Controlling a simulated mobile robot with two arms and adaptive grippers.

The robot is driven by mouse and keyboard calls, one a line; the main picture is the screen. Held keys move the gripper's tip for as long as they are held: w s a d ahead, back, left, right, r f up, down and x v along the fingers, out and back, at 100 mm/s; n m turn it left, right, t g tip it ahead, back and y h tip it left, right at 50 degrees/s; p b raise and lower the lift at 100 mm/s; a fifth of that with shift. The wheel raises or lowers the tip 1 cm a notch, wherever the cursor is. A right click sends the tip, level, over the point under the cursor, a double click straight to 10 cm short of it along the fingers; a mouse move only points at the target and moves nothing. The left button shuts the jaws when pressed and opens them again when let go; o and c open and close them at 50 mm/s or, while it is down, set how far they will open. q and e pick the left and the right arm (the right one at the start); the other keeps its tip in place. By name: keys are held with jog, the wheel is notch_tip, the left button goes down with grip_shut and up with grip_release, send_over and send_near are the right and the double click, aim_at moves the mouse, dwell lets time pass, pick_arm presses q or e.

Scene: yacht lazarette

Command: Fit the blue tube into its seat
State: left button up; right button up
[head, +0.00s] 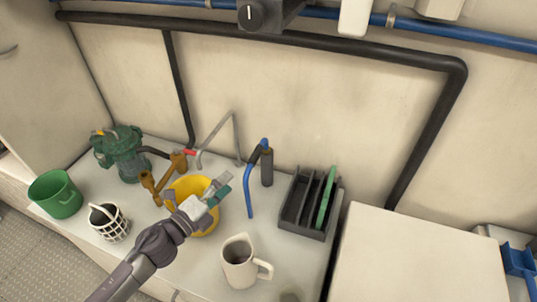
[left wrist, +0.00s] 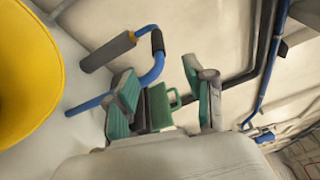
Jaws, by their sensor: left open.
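The blue tube (head: 249,190) is a bent piece with a black sleeve near its top. It stands or lies near the back of the worktop, right of the yellow bucket (head: 205,222). Its upper end meets or passes a dark grey cylinder (head: 267,168); I cannot tell if they are joined. In the left wrist view the tube (left wrist: 152,76) curves behind my left finger. My left gripper (head: 223,187) is open and empty, in front of the bucket and left of the tube, apart from it. I cannot make out the seat. My right gripper is not seen.
A dark slotted rack (head: 303,232) with a green plate (head: 326,197) stands right of the tube. A cream mug (head: 238,265) is in front. A green pump-like device (head: 124,155), a green bucket (head: 56,194) and a white basket (head: 109,224) stand left. A pale box (head: 420,260) is at right.

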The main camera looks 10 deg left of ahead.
aim_at(249, 162)
pick_arm(q)
jog(key=p+x, duration=0.1)
jog(key=x, duration=0.6)
jog(key=shift+w+r, duration=0.1)
jog(key=shift+r, duration=0.1)
jog(key=x, duration=0.3)
jog(key=p+x, duration=0.1)
jog(key=x, duration=0.1)
jog(key=shift+a+f, duration=0.15)
jog(key=shift+f, duration=0.15)
jog(key=shift+w, duration=0.25)
jog(key=shift+c, duration=0.4)
grip_shut()
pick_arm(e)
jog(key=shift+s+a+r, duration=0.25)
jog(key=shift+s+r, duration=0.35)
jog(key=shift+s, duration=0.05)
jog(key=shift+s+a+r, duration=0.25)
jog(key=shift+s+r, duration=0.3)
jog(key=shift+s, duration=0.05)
